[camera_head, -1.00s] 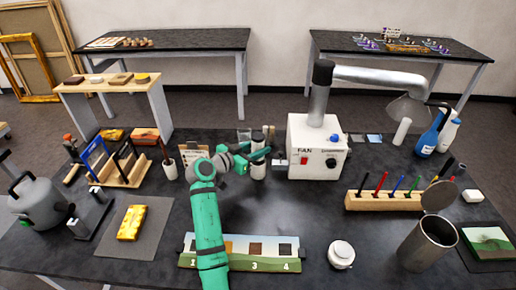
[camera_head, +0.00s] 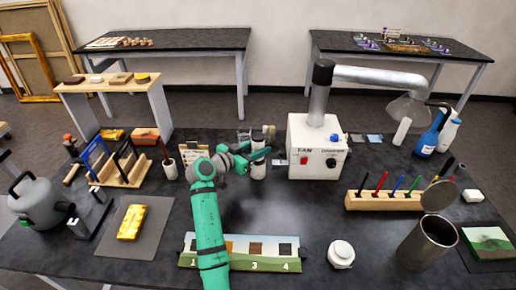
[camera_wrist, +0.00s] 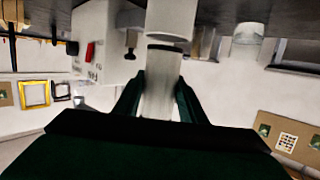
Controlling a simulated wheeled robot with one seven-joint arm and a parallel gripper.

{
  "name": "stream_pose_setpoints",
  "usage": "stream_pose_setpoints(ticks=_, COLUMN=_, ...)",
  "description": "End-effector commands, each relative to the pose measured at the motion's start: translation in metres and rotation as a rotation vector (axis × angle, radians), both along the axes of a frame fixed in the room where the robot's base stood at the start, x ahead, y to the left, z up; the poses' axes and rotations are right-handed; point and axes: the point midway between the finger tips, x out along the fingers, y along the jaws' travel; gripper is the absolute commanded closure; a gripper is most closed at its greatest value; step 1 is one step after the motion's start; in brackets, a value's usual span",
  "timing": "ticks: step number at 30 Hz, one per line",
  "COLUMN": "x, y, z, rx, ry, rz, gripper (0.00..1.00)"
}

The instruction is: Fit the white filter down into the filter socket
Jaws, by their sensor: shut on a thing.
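My gripper (camera_head: 258,155) is shut on a pale upright cylinder, which I take for the white filter (camera_wrist: 160,98), left of the fan box. The wrist view looks upside down; there the cylinder stands between my two dark fingers (camera_wrist: 158,92). Below it in the world, past a dark ring (camera_wrist: 165,47), is a wider white cylindrical part (camera_wrist: 172,20); it also shows under my gripper in the head view (camera_head: 258,172). I cannot tell whether this part is the filter socket, or how deep the filter sits. My arm hides some of the area.
The white fan box (camera_head: 305,158) with its duct stands close on the right. A white cup with a brush (camera_head: 170,170) and a small card (camera_head: 193,152) are to the left. Small jars (camera_head: 269,132) stand behind. The numbered strip (camera_head: 240,264) lies in front; the table between is bare.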

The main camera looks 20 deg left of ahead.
Motion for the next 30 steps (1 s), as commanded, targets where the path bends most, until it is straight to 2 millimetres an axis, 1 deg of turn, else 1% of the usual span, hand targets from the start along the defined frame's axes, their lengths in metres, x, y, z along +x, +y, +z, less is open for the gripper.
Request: stream_pose_setpoints(ticks=30, x=0.0, y=0.0, z=-0.02, rx=0.0, ry=0.0, rz=0.0, gripper=0.89)
